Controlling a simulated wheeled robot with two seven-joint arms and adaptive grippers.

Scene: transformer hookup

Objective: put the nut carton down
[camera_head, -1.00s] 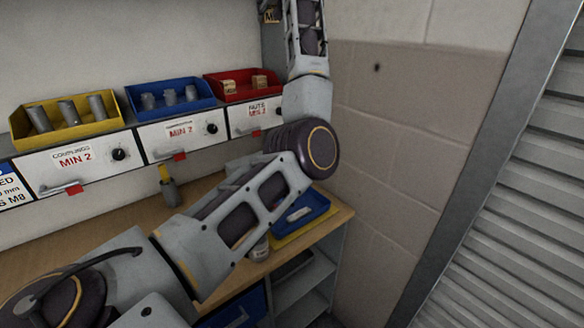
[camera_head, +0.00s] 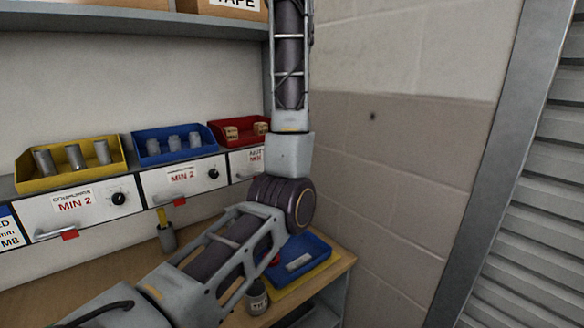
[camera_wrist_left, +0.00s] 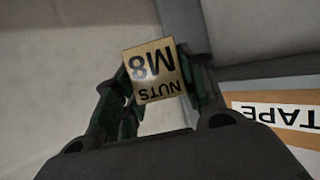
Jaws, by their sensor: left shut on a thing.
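The nut carton (camera_wrist_left: 154,72), a small tan box marked "NUTS M8", is between the fingers of my left gripper (camera_wrist_left: 158,95) in the left wrist view. The gripper is shut on it and holds it up near the upper shelf. The carton and gripper are out of the head view, where my left arm reaches up past its top edge. Two similar small cartons (camera_head: 231,132) sit in the red bin (camera_head: 222,143) on the lower shelf. My right gripper is in neither view.
A yellow bin (camera_head: 40,180) and a blue bin (camera_head: 153,156) hold grey cylinders. A tape box (camera_wrist_left: 275,118) is close right of my left gripper. A blue tray (camera_head: 318,247) and a can (camera_head: 257,298) are on the bench. The wall is at the right.

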